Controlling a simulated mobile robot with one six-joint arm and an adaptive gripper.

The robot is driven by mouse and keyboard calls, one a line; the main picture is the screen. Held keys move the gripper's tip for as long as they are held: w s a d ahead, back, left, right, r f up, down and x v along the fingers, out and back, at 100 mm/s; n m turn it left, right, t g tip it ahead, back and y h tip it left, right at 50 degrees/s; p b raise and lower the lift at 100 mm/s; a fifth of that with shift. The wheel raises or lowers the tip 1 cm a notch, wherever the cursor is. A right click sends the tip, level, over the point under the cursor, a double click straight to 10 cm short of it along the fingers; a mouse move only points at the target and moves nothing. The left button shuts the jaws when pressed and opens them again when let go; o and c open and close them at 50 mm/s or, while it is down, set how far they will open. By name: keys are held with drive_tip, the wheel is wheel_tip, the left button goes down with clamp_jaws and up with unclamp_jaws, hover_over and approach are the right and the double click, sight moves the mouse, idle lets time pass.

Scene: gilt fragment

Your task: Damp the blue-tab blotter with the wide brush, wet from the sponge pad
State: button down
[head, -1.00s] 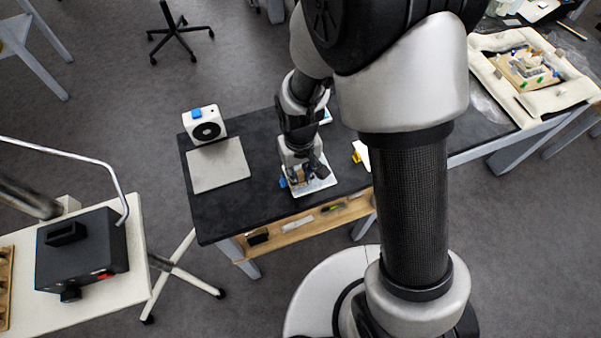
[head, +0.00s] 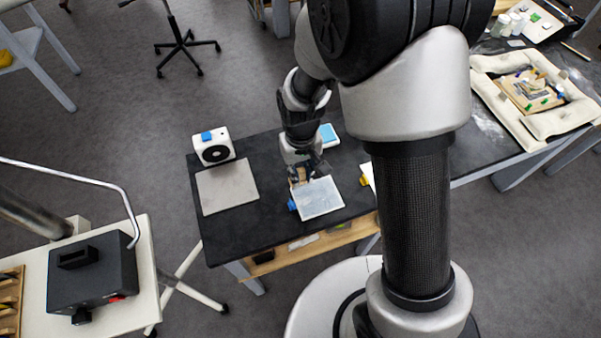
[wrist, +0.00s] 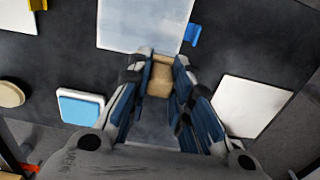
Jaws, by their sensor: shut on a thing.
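The blue-tab blotter (head: 320,199) lies on the dark table, its pale blue-grey face edged in white. Its blue tab (head: 292,205) sticks out at the left in the head view and at the right in the wrist view (wrist: 193,35). My gripper (head: 303,174) is at the blotter's far edge. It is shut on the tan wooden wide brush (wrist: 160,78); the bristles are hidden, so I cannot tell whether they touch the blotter. The blue sponge pad (head: 328,135) in its white tray lies behind and right of my gripper, and at lower left in the wrist view (wrist: 80,107).
A pale flat plate (head: 228,187) lies left of the blotter, with a white box with a round black front (head: 213,148) behind it. A yellow-tabbed sheet (wrist: 18,15) lies on the blotter's other side. Bare table lies between them.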

sight(301, 170)
drive_tip(key=shift+w+r+p, duration=0.2)
drive_tip(key=shift+r+p, duration=0.35)
drive_tip(key=shift+r, duration=0.35)
drive_tip(key=shift+s+r+p, duration=0.1)
drive_tip(key=shift+r+p, duration=0.85)
drive_tip(key=shift+r, duration=0.3)
drive_tip(key=shift+f, duration=0.1)
